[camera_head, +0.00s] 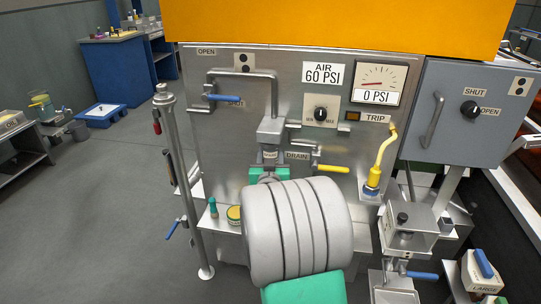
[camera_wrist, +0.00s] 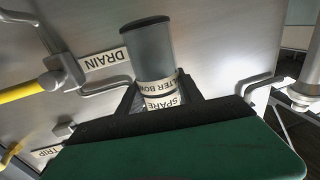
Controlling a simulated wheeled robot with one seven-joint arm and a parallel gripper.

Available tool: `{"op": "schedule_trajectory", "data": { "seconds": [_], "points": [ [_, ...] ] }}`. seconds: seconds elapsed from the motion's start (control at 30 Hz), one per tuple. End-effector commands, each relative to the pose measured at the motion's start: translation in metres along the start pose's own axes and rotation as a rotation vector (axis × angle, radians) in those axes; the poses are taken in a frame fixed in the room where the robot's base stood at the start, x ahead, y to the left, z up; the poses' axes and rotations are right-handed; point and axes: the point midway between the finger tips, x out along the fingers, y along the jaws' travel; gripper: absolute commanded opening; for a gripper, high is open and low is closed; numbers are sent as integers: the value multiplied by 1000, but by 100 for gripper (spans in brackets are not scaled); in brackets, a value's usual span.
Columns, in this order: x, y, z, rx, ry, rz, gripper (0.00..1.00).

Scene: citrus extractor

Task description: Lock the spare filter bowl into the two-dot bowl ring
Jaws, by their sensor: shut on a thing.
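The spare filter bowl (camera_wrist: 150,55) is a translucent grey cup with a white label, held between the dark fingers of my gripper (camera_wrist: 160,98) in the wrist view. Its far end sticks out past the fingers; its other end is hidden by the gripper. In the head view my gripper (camera_head: 269,174) shows as a green and dark strip above my grey arm, just under a grey pipe fitting (camera_head: 271,130) on the steel panel.
A yellow drain handle (camera_head: 331,169) is close on the right, and a blue valve handle (camera_head: 223,97) is at upper left. A steel post (camera_head: 182,180) stands left. A yellow hooked handle (camera_head: 381,160) is further right. The gauge (camera_head: 378,83) reads 0 PSI.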

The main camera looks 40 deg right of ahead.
Motion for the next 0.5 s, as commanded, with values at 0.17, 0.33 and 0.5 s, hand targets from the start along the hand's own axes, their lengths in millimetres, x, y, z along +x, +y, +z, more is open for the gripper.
{"op": "schedule_trajectory", "data": {
  "seconds": [0.17, 0.33, 0.5],
  "points": [
    [0, -1, 8, -5, -7, 15, 0],
    [0, -1, 8, -8, -8, 41, 0],
    [0, -1, 8, -6, -8, 70, 0]
  ]
}}
